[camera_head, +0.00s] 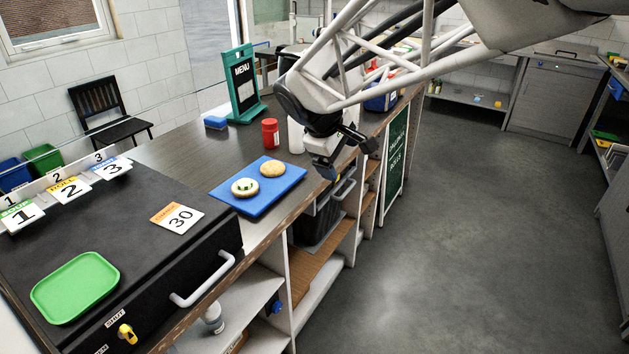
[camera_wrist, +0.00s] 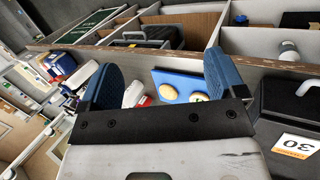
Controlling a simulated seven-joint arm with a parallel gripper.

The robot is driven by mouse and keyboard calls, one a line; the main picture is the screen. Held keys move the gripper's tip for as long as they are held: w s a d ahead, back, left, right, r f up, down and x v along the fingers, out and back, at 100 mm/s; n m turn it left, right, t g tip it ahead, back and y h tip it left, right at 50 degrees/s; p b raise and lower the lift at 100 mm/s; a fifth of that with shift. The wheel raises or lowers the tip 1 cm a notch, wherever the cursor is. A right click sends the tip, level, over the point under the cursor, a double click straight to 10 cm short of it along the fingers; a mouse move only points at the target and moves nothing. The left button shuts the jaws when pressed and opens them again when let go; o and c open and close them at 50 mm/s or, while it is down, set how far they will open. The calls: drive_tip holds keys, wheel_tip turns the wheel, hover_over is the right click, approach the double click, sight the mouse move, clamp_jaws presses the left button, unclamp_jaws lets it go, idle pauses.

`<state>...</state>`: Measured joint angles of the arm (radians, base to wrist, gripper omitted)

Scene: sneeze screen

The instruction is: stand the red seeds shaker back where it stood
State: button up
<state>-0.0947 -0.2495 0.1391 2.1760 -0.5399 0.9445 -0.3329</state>
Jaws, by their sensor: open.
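The red seeds shaker (camera_head: 270,133) stands upright on the dark counter (camera_head: 187,148), behind the blue board. A small red patch beside a white shape (camera_wrist: 133,93) shows between my fingers in the wrist view; I cannot tell if it is the shaker. My gripper (camera_head: 347,158) is open and empty over the counter's front edge, to the right of the shaker and apart from it. In the wrist view my gripper's (camera_wrist: 160,80) two blue fingers are spread wide.
A blue board (camera_head: 232,204) with two round buns lies in front of the shaker. A white container (camera_head: 295,136) stands right of it, partly hidden by my arm. A blue sponge (camera_head: 215,122) and a green menu stand (camera_head: 243,84) are behind. A black case (camera_head: 110,250) fills the left.

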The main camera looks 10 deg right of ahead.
drive_tip(key=s+a+f+m+y, duration=0.1)
drive_tip(key=s+m, duration=0.3)
drive_tip(key=s, duration=0.8)
drive_tip(key=s+a+f+m+y, duration=0.1)
drive_tip(key=s+f+m+y, duration=0.2)
drive_tip(key=s, duration=0.9)
drive_tip(key=shift+s+f+m+y, duration=0.15)
drive_tip(key=shift+m+y, duration=0.25)
drive_tip(key=shift+m, duration=0.3)
